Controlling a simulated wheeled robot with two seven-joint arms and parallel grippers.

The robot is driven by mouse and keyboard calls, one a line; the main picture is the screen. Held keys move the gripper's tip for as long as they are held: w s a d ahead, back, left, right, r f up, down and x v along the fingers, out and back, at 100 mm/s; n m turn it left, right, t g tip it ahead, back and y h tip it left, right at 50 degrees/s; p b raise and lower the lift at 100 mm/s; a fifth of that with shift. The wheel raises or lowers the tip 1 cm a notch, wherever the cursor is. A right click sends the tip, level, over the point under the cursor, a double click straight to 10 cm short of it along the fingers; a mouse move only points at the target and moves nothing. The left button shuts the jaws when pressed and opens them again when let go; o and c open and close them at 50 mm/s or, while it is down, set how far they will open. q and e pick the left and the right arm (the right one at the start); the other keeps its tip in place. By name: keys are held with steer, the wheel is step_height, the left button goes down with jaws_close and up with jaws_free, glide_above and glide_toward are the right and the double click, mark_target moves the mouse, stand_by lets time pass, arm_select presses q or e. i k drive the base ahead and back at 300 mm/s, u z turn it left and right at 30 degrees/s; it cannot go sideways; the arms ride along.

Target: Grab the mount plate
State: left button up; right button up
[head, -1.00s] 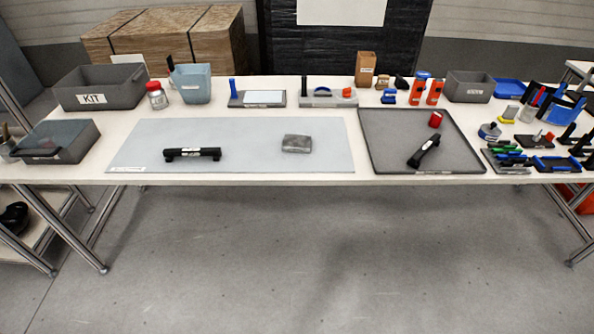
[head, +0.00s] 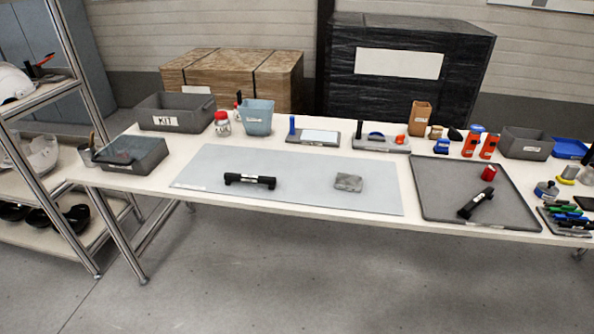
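No label marks a mount plate, and I cannot tell for sure which thing it is. A small flat grey block (head: 348,182) lies on the pale blue-grey mat (head: 310,192). A black bar with raised ends and a white label (head: 249,181) lies left of it on the same mat. A second black bar with a white label (head: 475,204) lies slanted in the shallow dark grey tray (head: 435,212) at the right. Neither of my grippers is in view.
Several tools crowd the right end. A metal shelf (head: 40,185) stands at the left. The front floor is clear.

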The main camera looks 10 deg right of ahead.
mark_target(343, 181)
steer(key=u, duration=0.35)
steer(key=i, duration=0.8)
steer(key=z, duration=0.55)
steer(key=i, duration=0.55)
steer(key=z, duration=0.5)
